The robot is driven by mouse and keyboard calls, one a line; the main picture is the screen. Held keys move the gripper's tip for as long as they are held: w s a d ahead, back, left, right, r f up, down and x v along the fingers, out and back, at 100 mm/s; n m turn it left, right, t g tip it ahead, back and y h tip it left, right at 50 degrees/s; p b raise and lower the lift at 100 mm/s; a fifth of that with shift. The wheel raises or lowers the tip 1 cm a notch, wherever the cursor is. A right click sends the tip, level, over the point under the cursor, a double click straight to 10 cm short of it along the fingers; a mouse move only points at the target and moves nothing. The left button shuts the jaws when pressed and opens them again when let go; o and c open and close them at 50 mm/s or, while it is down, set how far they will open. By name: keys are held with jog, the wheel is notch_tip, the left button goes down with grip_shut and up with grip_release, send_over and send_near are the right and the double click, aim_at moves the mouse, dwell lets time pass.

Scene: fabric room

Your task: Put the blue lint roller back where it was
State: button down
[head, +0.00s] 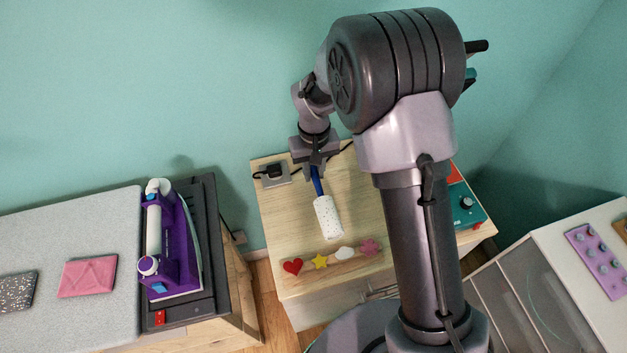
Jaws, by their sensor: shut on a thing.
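The blue lint roller (328,217) has a blue handle and a white, speckled roll. It is over the light wooden table (275,230), with its roll pointing toward the table's front edge. My gripper (315,163) is shut on the blue handle at its back end. The fingers are small and partly hidden by the wrist. I cannot tell whether the roll touches the tabletop or hangs just above it.
A strip with a heart, star, cloud and flower (330,258) lies in front of the roll. A socket with a black plug (272,173) is at the back left. A teal device (467,207) is at right.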

aim_at(313, 181)
jog(key=shift+s+f+b, duration=0.1)
jog(key=shift+f+b, duration=0.8)
jog(key=shift+f, duration=1.35)
jog(key=c, duration=1.3)
grip_release()
jog(key=shift+o, duration=0.2)
jog(key=shift+r, duration=0.1)
notch_tip(313, 181, up, 13)
jog(key=p, duration=0.5)
jog(key=shift+r, duration=0.15)
jog(key=s+d+r+m+t+y, duration=0.1)
jog(key=s+d+r, duration=0.15)
jog(key=r, duration=0.35)
jog(key=s+d+r+m+t, duration=0.1)
jog(key=s+d+r, duration=0.15)
jog(key=r, duration=0.35)
jog(key=s+d+r+m+t, duration=0.2)
jog(key=s+r, duration=0.1)
jog(key=s, duration=0.6)
jog(key=s+d+r+m+t+y, duration=0.1)
jog(key=s+d+r+m, duration=0.2)
jog(key=s, duration=0.6)
jog(key=shift+s+r+m+t, duration=0.3)
jog(key=shift+s+r+t, duration=0.1)
jog(key=shift+r, duration=0.4)
